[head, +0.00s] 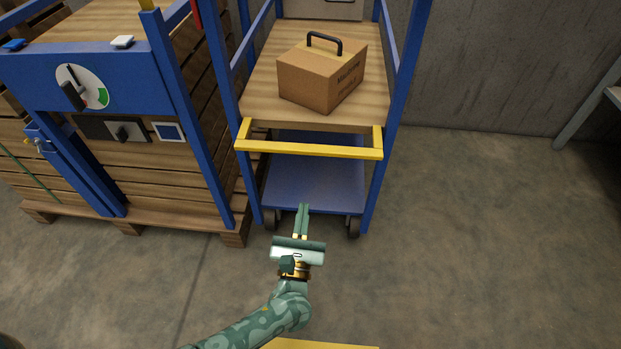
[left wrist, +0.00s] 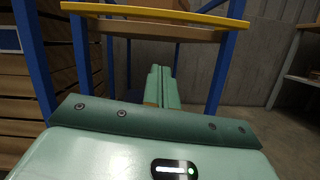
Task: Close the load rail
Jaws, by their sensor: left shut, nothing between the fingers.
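The yellow load rail (head: 310,150) spans the front of a blue-framed cart (head: 391,120) at the height of its wooden shelf. Short side arms join it to the cart near both front posts, and its front bar stands out from the shelf edge. In the left wrist view the rail (left wrist: 155,13) crosses the top. My left gripper (head: 303,207) is shut and empty, in front of the cart. In the head view its fingertips show below the rail, apart from it, over the front of the lower blue deck. My right gripper is not in view.
A cardboard box (head: 318,75) with a black handle sits on the cart's upper shelf (head: 270,90). A wooden crate (head: 180,185) with a blue panel and dial stands close on the left. The concrete floor (head: 480,240) to the right is clear.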

